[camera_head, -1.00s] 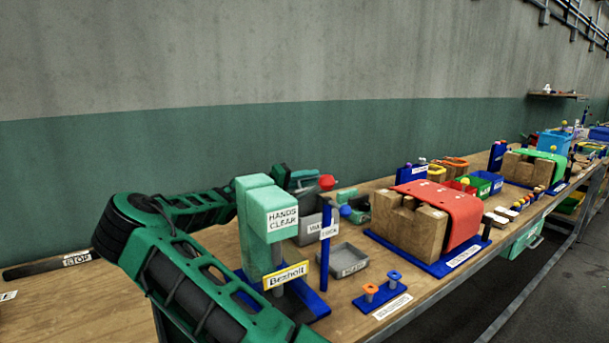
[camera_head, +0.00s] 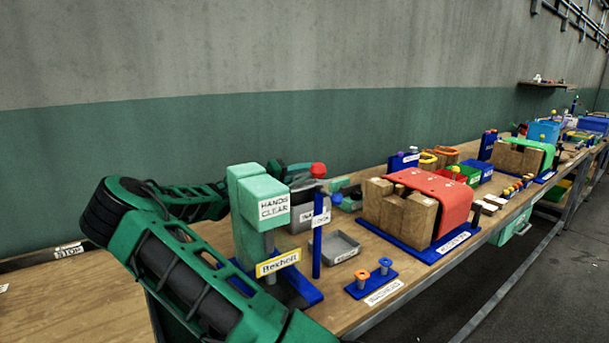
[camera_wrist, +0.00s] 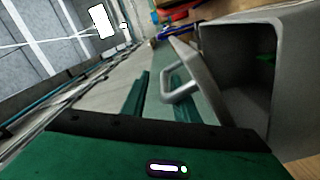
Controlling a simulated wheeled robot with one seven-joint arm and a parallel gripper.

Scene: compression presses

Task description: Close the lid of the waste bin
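The grey waste bin (camera_head: 300,219) stands on the bench behind the mint-green press, which hides part of it and its label. In the wrist view the bin (camera_wrist: 290,80) is close on the right, with its dark inside showing. Its grey lid (camera_wrist: 214,90) is raised, and a loop handle (camera_wrist: 170,72) sticks out from it to the left. My gripper (camera_wrist: 160,92) has its two green fingers apart, close to the handle's lower end. I cannot tell whether they touch it.
The mint-green press (camera_head: 262,210) stands between my forearm and the bin. A blue post (camera_head: 317,245), a grey tray (camera_head: 338,246) and a wooden press with a red cover (camera_head: 432,197) stand to the right. The wall runs behind the bench.

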